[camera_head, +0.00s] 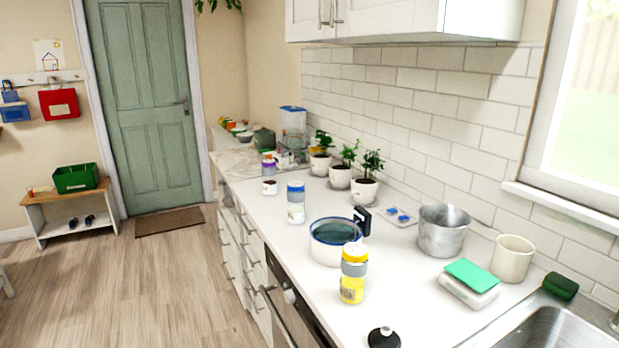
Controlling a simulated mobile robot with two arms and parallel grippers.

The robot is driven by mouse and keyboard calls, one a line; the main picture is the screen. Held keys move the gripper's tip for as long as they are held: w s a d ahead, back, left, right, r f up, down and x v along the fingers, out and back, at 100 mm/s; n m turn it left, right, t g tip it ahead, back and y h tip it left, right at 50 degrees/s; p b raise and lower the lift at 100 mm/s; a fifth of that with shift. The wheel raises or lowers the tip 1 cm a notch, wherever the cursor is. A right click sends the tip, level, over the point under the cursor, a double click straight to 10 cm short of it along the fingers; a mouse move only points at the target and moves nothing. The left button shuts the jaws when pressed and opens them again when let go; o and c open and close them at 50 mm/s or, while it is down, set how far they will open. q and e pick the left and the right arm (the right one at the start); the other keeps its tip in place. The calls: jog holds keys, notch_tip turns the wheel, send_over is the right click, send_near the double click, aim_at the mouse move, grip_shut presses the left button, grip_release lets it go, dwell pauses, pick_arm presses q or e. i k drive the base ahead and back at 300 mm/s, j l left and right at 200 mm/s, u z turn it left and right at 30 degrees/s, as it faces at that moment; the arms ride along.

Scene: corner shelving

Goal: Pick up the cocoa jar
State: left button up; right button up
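Several jars stand on the white counter, and no label is readable, so I cannot tell which is the cocoa jar. A jar with a yellow lid and yellow lower part (353,282) stands near the front, close to the pot. A jar with a blue lid (296,206) stands farther back, upright. A small white container with a dark brown top (269,188) stands behind it. A jar with a purple and orange top (268,166) is farther back still. Neither of my grippers is in view.
A white pot with a blue rim (325,251) stands behind the yellow-lidded jar. A metal bucket (442,238), cream crock (511,260) and green-topped box (469,290) are to the right. A black-topped object (384,338) is at the front. Potted plants (365,191) line the wall.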

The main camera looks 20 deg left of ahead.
aim_at(268, 166)
jog(key=i+j+z, duration=0.15)
jog(key=j+z, duration=0.75)
jog(key=j, duration=0.2)
